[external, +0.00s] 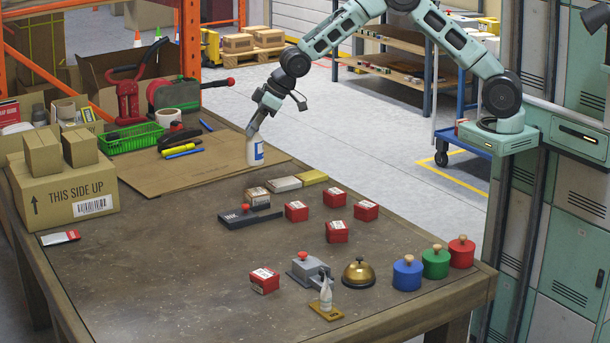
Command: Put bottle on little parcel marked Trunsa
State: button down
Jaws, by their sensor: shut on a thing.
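My gripper (254,129) is shut on a white bottle with a blue label (255,154). The bottle is upright, over the right end of the flat cardboard; I cannot tell whether its base touches. Several little red parcels with white labels stand on the table: a left one (296,211), a back one (335,197), a right one (366,210), a middle one (336,232) and a front one (265,280). The label print is too small to read, so I cannot tell which is Trunsa.
A grey block (285,184) and a yellow block (313,177) lie near the cardboard (160,181).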

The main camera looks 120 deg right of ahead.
jog(key=s+d+f+p, duration=0.1)
jog(key=s+d+f, duration=0.1)
jog(key=f, duration=0.7)
jog(key=shift+d+f+m+p, duration=0.3)
jog(key=shift+d+p, duration=0.05)
jog(key=shift+d, duration=0.2)
jog(key=shift+f, duration=0.1)
jog(key=shift+f, duration=0.1)
jog(key=c, duration=1.2)
grip_release()
